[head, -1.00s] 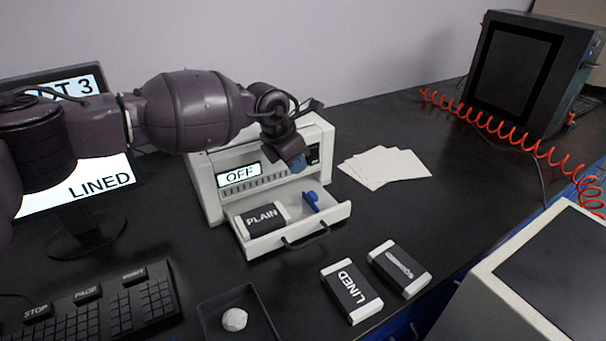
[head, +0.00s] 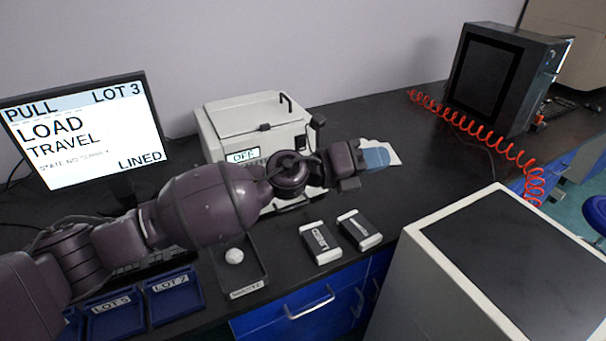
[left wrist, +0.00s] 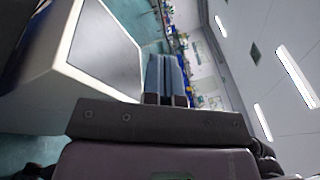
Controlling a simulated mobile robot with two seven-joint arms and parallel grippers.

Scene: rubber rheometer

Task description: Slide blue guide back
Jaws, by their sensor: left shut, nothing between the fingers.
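The white printer-like machine (head: 255,118) stands on the black bench with its small display (head: 243,156) reading OFF. The drawer at its front and the blue guide in it are hidden behind my left arm. My left gripper (head: 376,158) is shut and empty, with bluish fingers, to the right of the machine and over the white sheets (head: 393,149). Its closed fingers (left wrist: 167,80) also show in the left wrist view, pointing out into the room with nothing between them. My right gripper is in neither view.
A LINED pack (head: 321,243) and another pack (head: 359,230) lie at the bench front. A dark tray (head: 262,268) holds a white lump (head: 234,256). A monitor (head: 85,130) stands left, a large pale cabinet (head: 415,270) front right. A red coiled hose (head: 480,137) lies right.

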